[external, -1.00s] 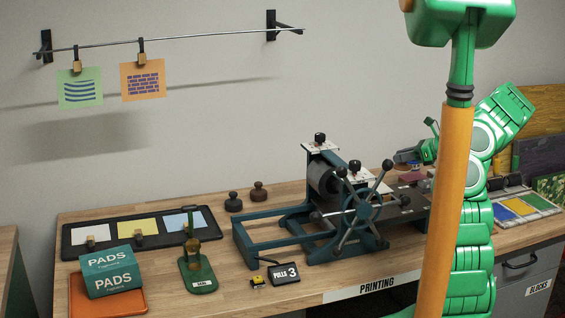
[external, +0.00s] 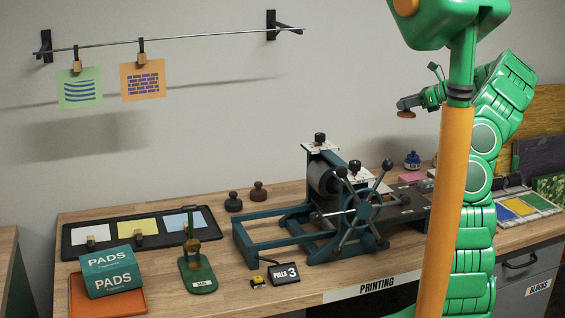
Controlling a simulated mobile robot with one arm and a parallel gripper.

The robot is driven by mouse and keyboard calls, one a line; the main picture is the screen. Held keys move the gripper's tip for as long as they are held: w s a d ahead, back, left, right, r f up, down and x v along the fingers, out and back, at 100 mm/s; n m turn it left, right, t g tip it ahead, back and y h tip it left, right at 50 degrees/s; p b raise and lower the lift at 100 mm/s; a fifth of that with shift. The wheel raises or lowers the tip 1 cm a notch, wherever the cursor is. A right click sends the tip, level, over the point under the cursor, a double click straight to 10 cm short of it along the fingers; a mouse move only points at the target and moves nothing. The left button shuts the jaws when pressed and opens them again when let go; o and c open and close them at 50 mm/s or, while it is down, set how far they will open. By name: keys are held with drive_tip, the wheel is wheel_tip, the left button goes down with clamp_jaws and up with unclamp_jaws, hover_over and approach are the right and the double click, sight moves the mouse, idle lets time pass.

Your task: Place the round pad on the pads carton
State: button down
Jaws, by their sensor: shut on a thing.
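The pads carton (external: 112,272) is a teal box with a white "PADS" label, sitting on an orange tray (external: 136,303) at the front left of the bench. My gripper (external: 409,104) is raised in the air above the right part of the bench, beyond the press. It is shut on a small brown round pad (external: 406,114), whose lower edge shows below the fingers. The gripper is far to the right of the carton and well above it. Part of my arm is hidden behind the orange column.
A teal press (external: 362,213) with a spoked wheel stands between my gripper and the carton. A black tray (external: 70,240) with coloured cards, two dark knobbed weights (external: 259,192) and a green stand (external: 198,272) are on the left.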

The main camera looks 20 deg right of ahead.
drive_tip(key=a+n+g+y, duration=0.4)
drive_tip(key=a+n+g, duration=0.3)
drive_tip(key=a, duration=4.1)
drive_tip(key=s+a+n+g+h, duration=0.1)
drive_tip(key=s+a+n+g, duration=0.25)
drive_tip(key=s+a, duration=1.25)
drive_tip(key=s+a+n+g, duration=0.35)
drive_tip(key=s+a, duration=1.05)
drive_tip(key=a, duration=0.5)
hover_over(112, 257)
drive_tip(key=shift+g, duration=0.3)
drive_tip(key=f, duration=0.9)
drive_tip(key=d+f, duration=0.1)
drive_tip(key=f, duration=0.4)
drive_tip(key=shift+s+f, duration=0.1)
drive_tip(key=shift+s, duration=0.1)
drive_tip(key=shift+w+a+f, duration=0.3)
drive_tip(key=shift+a+f, duration=0.2)
drive_tip(key=shift+f, duration=1.6)
